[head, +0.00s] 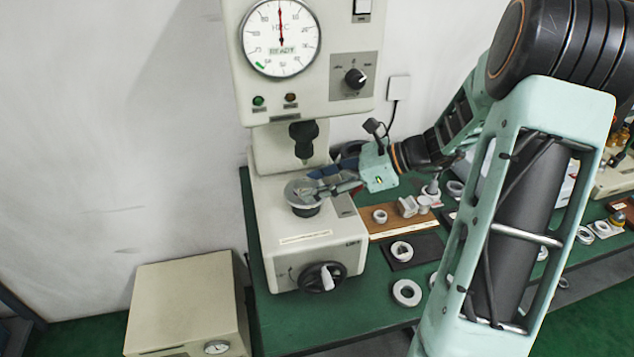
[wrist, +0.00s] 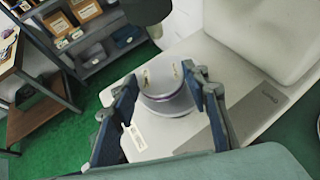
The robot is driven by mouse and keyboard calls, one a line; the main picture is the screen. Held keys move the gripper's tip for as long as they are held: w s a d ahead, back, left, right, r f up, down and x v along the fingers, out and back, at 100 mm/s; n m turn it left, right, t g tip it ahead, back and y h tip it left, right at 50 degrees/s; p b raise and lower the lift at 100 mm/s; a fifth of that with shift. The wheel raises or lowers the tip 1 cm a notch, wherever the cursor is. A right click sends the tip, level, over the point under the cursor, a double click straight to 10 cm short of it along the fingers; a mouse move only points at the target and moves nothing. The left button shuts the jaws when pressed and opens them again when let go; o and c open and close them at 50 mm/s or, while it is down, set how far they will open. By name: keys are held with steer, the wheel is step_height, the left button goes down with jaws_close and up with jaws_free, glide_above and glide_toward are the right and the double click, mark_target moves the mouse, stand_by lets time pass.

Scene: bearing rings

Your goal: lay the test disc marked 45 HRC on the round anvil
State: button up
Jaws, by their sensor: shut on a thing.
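The hardness tester (head: 305,240) has a round anvil (head: 305,211) on its base, below a dark indenter (head: 303,138). My gripper (head: 318,186) reaches in from the right, low over the anvil. It is shut on a flat grey test disc (head: 297,188), which is at the anvil's top; I cannot tell whether they touch. In the wrist view the round disc (wrist: 165,80) lies between the two blue fingers of my gripper (wrist: 163,88). The disc's marking is not readable, and the fingers partly hide its edge in the head view.
A dial (head: 281,38) and a knob panel (head: 354,76) are on the tester's head. A wooden board (head: 385,222) and several rings stand on the green bench to the right. A beige box (head: 187,300) stands at lower left. The indenter hangs close above my gripper.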

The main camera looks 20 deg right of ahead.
steer(key=shift+f, duration=0.45)
steer(key=o, duration=1.5)
